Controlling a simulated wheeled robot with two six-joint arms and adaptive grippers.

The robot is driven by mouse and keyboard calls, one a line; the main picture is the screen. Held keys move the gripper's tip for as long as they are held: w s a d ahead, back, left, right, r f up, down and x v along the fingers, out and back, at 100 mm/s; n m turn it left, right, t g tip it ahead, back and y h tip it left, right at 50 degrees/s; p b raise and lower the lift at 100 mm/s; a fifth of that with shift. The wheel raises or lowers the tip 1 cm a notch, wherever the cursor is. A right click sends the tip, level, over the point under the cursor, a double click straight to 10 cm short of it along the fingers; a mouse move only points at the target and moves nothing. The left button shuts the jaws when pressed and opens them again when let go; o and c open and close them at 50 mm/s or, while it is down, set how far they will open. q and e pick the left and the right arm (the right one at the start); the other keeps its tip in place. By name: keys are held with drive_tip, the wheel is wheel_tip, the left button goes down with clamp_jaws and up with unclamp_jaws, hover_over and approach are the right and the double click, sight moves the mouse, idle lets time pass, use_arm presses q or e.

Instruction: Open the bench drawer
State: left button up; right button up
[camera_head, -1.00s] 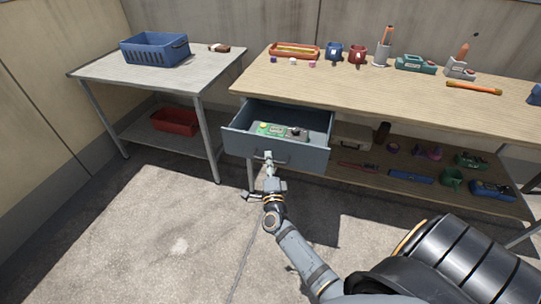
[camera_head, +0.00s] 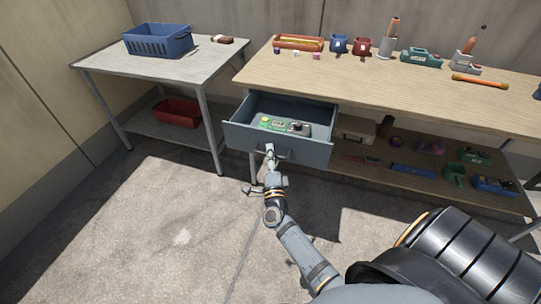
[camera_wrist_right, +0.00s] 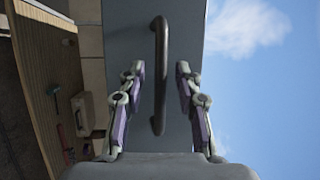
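The bench drawer (camera_head: 300,150) is blue-grey and stands pulled out from under the left end of the wooden bench (camera_head: 350,75). A green and grey device (camera_head: 284,125) lies inside it. My right gripper (camera_head: 270,156) is at the drawer front, at the handle. In the right wrist view the dark bar handle (camera_wrist_right: 161,60) passes between the fingers of my right gripper (camera_wrist_right: 160,85). The fingers are apart, with a visible gap on each side of the bar. My left gripper is not in view.
A grey side table (camera_head: 205,62) with a blue basket (camera_head: 157,42) stands at left, a red bin (camera_head: 178,113) on its shelf. Mugs and tools line the bench's back; several items fill its lower shelf (camera_head: 400,172). The concrete floor before the drawer is clear.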

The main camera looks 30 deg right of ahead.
drive_tip(key=v, duration=0.7)
drive_tip(key=shift+s, duration=0.25)
drive_tip(key=shift+a+f, duration=0.15)
